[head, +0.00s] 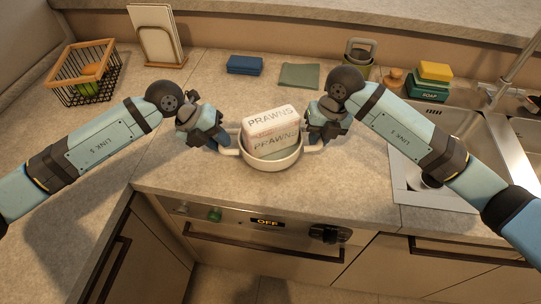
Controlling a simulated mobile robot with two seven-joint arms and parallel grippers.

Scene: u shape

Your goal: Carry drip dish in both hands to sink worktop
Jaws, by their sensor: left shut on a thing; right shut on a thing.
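The drip dish (271,163) is a round, pale dish with a handle on each side. It is in the middle of the head view, over or on the worktop (190,185); I cannot tell whether it touches. A white box marked PRAWNS (271,122) sits in it. My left gripper (222,142) is shut on the dish's left handle. My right gripper (318,143) is shut on its right handle. The fingers partly hide both handles. The sink (401,190) is set in the worktop on the right, partly hidden by my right arm.
A wire basket (62,95) and a board in a stand (158,40) are at the back left. A blue block (244,65), a green cloth (300,76) and yellow and green soap boxes (424,88) lie along the back. The tap (520,58) rises at the right. The oven (265,236) is below the front edge.

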